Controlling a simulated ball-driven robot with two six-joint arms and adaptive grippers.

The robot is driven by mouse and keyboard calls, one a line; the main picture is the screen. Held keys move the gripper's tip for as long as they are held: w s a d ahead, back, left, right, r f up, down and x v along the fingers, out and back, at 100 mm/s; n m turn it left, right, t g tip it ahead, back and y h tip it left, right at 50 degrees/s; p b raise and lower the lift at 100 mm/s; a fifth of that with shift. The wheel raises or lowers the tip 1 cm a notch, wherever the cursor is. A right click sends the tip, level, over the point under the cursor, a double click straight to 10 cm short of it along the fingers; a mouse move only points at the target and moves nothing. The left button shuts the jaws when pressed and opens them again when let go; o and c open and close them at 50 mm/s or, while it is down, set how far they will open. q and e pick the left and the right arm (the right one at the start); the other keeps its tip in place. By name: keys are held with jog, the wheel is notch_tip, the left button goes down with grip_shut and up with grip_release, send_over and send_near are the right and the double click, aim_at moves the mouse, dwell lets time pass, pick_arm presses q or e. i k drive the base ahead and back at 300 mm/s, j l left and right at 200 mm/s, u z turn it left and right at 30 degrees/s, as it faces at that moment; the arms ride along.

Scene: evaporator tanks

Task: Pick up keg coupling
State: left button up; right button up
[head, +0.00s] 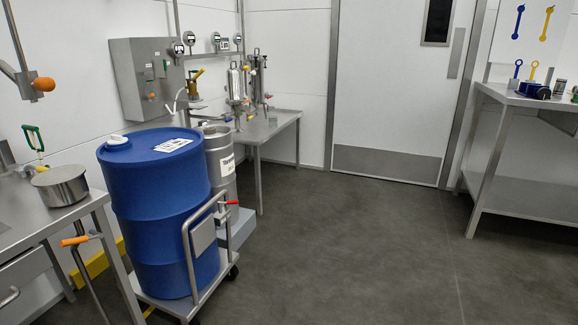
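I cannot make out a keg coupling for certain. Small metal and coloured fittings stand on the back bench (283,123), too small to identify. On the right bench (520,100) lie a dark blue round item (534,89) and a small grey-green cylinder (559,87); I cannot tell whether either is the coupling. A steel keg (222,160) with a white label stands behind the blue drum, which hides part of it. Neither of my grippers is in view.
A large blue drum (155,215) stands on a wheeled steel trolley (205,237) at the left. A steel pot (61,186) sits on the left bench. A closed white door (390,80) is at the back. The dark floor (370,255) in the middle and right is clear.

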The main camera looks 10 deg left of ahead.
aim_at(191, 87)
jog(key=i+l+u, duration=0.2)
jog(key=i+u, duration=0.15)
jog(key=i+l+u, duration=0.65)
jog(key=i+l, duration=0.1)
